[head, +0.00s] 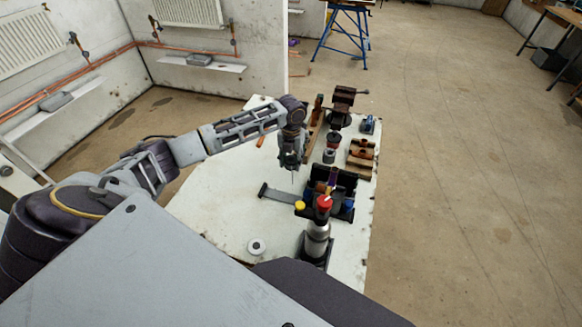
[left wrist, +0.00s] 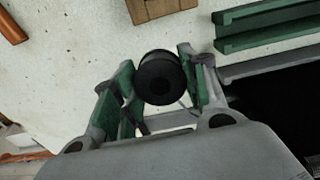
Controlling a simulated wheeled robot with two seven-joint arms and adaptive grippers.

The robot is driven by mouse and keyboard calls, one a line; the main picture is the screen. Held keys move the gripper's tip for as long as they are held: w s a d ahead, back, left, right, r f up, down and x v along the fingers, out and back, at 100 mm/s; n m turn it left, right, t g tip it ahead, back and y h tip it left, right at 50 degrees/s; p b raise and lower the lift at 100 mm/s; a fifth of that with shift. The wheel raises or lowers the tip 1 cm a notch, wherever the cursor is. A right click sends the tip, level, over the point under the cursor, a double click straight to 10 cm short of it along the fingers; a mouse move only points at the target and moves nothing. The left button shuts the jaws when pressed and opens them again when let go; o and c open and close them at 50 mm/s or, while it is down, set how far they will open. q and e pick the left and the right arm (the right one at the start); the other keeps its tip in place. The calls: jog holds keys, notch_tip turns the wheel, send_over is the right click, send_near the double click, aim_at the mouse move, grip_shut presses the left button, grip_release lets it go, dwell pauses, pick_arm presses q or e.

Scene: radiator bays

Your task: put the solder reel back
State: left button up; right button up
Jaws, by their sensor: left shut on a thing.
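My left gripper (head: 291,166) is over the white bench, left of the dark tote. In the left wrist view its green-padded fingers (left wrist: 155,95) are closed on the sides of a dark round reel (left wrist: 159,77), which I take for the solder reel. A thin wire-like end shows below it. In the head view the gripper hides most of the reel. My right gripper is not in view.
The white bench (head: 220,205) holds a dark tote (head: 345,183) with tools, a grey bottle with a red cap (head: 317,235), a white disc (head: 256,247), a vice (head: 342,100) and pipe blocks (head: 361,155). Its left front is mostly clear.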

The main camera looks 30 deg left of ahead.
aim_at(291, 167)
pick_arm(q)
notch_tip(291, 167, down, 2)
jog(key=shift+f, duration=0.75)
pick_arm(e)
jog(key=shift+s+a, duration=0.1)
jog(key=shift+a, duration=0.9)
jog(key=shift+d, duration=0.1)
pick_arm(q)
jog(key=shift+f, duration=0.1)
jog(key=o, duration=1.2)
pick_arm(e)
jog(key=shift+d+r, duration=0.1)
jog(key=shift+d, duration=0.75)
